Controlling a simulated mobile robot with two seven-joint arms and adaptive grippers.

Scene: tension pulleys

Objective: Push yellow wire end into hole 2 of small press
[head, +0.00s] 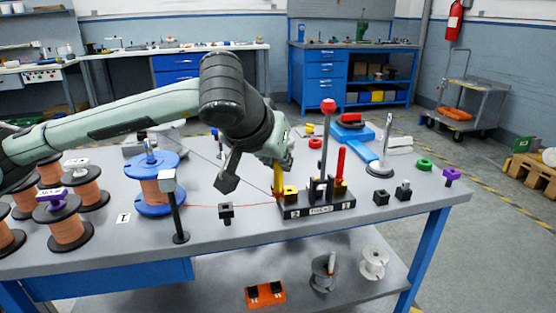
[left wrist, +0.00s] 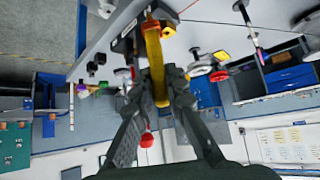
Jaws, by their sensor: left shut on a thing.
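The small press (head: 318,208) is a black block on the grey table, with a tall lever topped by a red knob. A white label 2 marks its left end, beside a yellow block (head: 290,192). My left gripper (head: 280,164) is above this left end, shut on the yellow wire end (head: 278,180). In the left wrist view the yellow wire end (left wrist: 156,68) stands lengthwise between the fingers of the left gripper (left wrist: 154,80). In the head view its lower tip is close to the press's left end; I cannot tell whether it is inside hole 2. My right gripper is not shown.
A thin red wire (head: 240,205) runs from a black post (head: 178,210) past a small black block (head: 226,211) to the press. A blue spool (head: 152,185) and several copper spools stand left. Small blocks (head: 381,197) and a grey stand (head: 385,150) stand right.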

